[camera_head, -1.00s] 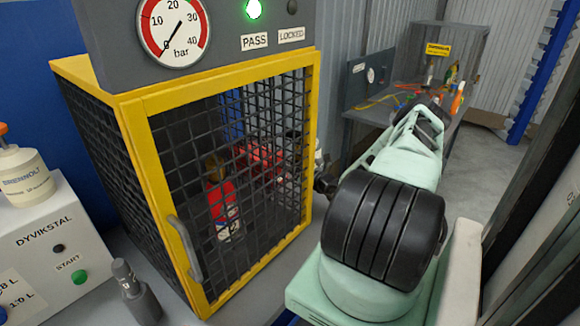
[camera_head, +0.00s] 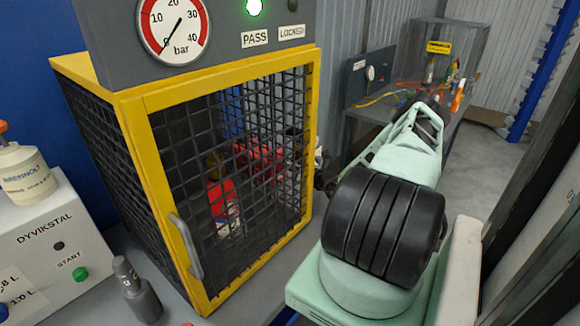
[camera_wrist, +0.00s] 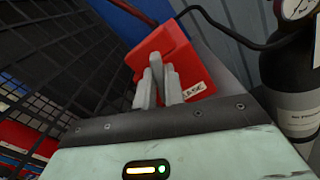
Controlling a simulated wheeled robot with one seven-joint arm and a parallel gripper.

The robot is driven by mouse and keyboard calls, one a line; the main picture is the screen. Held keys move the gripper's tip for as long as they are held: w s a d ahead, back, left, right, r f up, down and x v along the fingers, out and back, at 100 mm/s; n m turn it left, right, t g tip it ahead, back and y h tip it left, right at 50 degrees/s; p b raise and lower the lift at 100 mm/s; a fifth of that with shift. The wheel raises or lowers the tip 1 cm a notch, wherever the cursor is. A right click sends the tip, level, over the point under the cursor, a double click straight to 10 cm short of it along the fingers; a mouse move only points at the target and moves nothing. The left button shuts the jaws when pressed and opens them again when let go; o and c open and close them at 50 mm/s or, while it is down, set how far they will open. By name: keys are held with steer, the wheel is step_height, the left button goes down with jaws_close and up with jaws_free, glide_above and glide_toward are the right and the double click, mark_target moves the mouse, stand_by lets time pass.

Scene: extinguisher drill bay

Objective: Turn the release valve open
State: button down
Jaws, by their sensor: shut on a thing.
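In the wrist view a red block (camera_wrist: 163,52) carries a white label (camera_wrist: 194,91) whose readable end looks like "ASE"; it appears to be the release valve. My gripper (camera_wrist: 158,82) has its pale grey fingers close together in front of the red block, shut on a part of the valve. The part held is mostly hidden by the fingers, so its turn angle cannot be told. In the head view my arm covers the gripper and the valve.
A yellow-framed mesh cage (camera_head: 136,100) with a handle (camera_head: 186,246) holds a red extinguisher (camera_head: 222,207). A dark cylinder (camera_wrist: 292,88) stands close right of my gripper. A grey box (camera_head: 45,240) stands left.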

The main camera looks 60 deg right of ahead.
steer(key=n, duration=0.4)
steer(key=shift+n, duration=0.6)
steer(key=c, duration=1.5)
jaws_free()
steer(key=shift+s, duration=0.15)
steer(key=s+b, duration=0.1)
steer(key=s, duration=0.4)
steer(key=s+a+b, duration=0.1)
steer(key=s+b, duration=0.1)
steer(key=s, duration=0.3)
steer(key=s+b, duration=0.2)
steer(key=s, duration=0.3)
steer(key=shift+s+a, duration=0.5)
steer(key=shift+s, duration=0.55)
